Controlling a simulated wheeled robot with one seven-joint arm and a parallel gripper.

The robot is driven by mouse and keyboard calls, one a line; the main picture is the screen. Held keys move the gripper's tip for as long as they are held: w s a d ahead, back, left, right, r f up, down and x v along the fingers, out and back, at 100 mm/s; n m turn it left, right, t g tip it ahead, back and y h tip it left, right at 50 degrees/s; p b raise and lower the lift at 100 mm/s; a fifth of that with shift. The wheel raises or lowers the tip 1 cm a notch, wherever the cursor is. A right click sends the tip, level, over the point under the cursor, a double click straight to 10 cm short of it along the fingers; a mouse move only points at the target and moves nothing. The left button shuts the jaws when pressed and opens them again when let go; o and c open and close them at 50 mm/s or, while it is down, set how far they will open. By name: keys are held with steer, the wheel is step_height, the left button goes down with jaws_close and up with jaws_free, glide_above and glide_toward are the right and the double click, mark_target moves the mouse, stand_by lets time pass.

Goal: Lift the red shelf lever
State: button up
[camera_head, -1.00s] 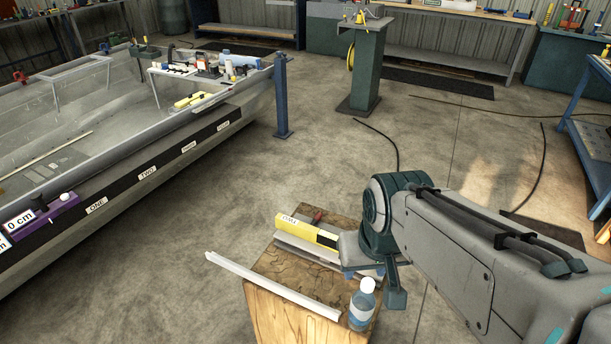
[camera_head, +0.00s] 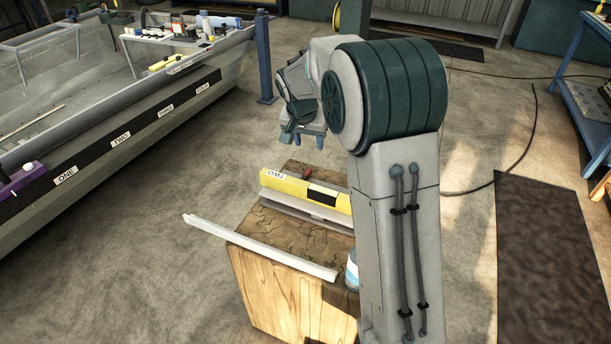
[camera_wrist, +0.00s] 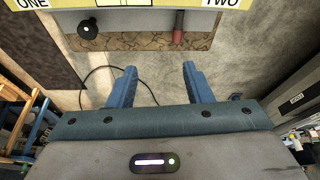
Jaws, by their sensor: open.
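The red lever (camera_wrist: 178,30) hangs below the "TWO" label of a yellow-topped shelf (camera_wrist: 140,4) in the wrist view. A black round knob (camera_wrist: 88,28) sits under the "ONE" label. My gripper (camera_head: 309,142) is beyond the block's far side in the picture, apart from the shelf. In the wrist view its two blue fingers (camera_wrist: 160,80) are spread and empty, apart from the lever.
The wooden block (camera_head: 290,290) also bears a pale metal angle bar (camera_head: 260,247) at its front edge and a bottle (camera_head: 352,270) partly behind my arm. A metal boat hull (camera_head: 120,180) stands at left. A blue post (camera_head: 264,60) stands by it. Floor between them is clear.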

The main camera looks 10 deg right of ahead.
steer(key=m+b, duration=0.1)
steer(key=b, duration=0.1)
glide_toward(307, 171)
steer(key=b+x, duration=0.1)
steer(key=x, duration=0.7)
steer(key=shift+f, duration=0.35)
steer(key=shift+c, duration=0.3)
steer(key=shift+h, duration=0.3)
jaws_close()
